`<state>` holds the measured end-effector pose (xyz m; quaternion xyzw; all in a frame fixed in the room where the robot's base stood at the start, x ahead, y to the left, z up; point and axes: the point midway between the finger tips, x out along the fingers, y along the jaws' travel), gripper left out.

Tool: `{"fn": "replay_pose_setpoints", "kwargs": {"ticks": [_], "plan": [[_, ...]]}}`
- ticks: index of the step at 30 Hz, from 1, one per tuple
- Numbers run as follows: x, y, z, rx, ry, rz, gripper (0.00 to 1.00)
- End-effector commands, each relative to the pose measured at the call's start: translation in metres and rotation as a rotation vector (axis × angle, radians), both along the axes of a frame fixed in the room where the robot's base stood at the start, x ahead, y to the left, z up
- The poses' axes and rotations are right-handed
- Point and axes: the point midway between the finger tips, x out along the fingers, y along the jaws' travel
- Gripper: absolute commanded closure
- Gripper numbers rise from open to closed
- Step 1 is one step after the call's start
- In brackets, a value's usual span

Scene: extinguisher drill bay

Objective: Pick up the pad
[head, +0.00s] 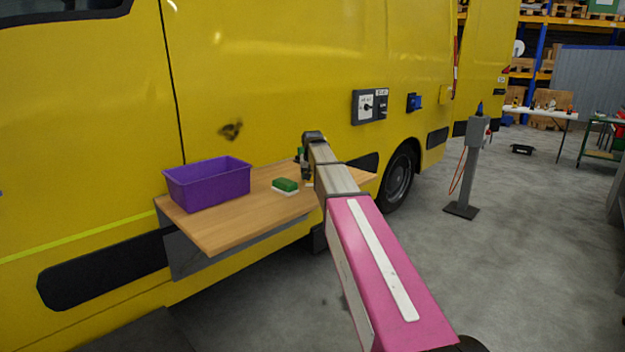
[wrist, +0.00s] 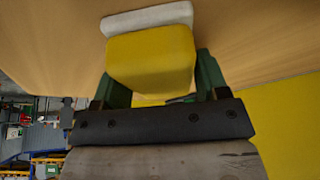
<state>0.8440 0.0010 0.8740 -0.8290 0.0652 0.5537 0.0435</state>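In the wrist view a yellow block with a white layer (wrist: 150,55) stands against the wooden surface, between the green fingers of my gripper (wrist: 163,75). The fingers are apart, one on each side of it. Whether they press on it I cannot tell. In the head view my gripper (head: 305,172) is low over the shelf, with only a whitish sliver showing beneath it. A green pad with a white base (head: 286,185) lies on the shelf just left of my gripper. I do not make out this green pad in the wrist view.
The wooden shelf (head: 222,232) is fixed to the side of a yellow van (head: 300,60). A purple bin (head: 208,187) stands at its left end. A switch panel (head: 369,106) is on the van behind my arm. A grey post (head: 474,160) stands on the floor at right.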

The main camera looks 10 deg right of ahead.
Motion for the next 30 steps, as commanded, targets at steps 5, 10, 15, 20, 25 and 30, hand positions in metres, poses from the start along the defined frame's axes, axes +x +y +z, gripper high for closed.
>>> {"fn": "replay_pose_setpoints", "kwargs": {"ticks": [5, 10, 15, 20, 25, 30], "plan": [[0.000, 0.000, 0.000, 0.000, 0.000, 0.000, 0.65], [0.000, 0.000, 0.000, 0.000, 0.000, 0.000, 0.65], [0.000, 0.000, 0.004, 0.000, 0.000, 0.000, 0.65], [0.001, 0.000, 0.021, 0.000, -0.002, 0.000, 0.65], [-0.003, 0.005, 0.052, 0.000, -0.003, 0.001, 0.65], [-0.027, 0.039, 0.073, 0.000, -0.002, 0.004, 0.65]]}}
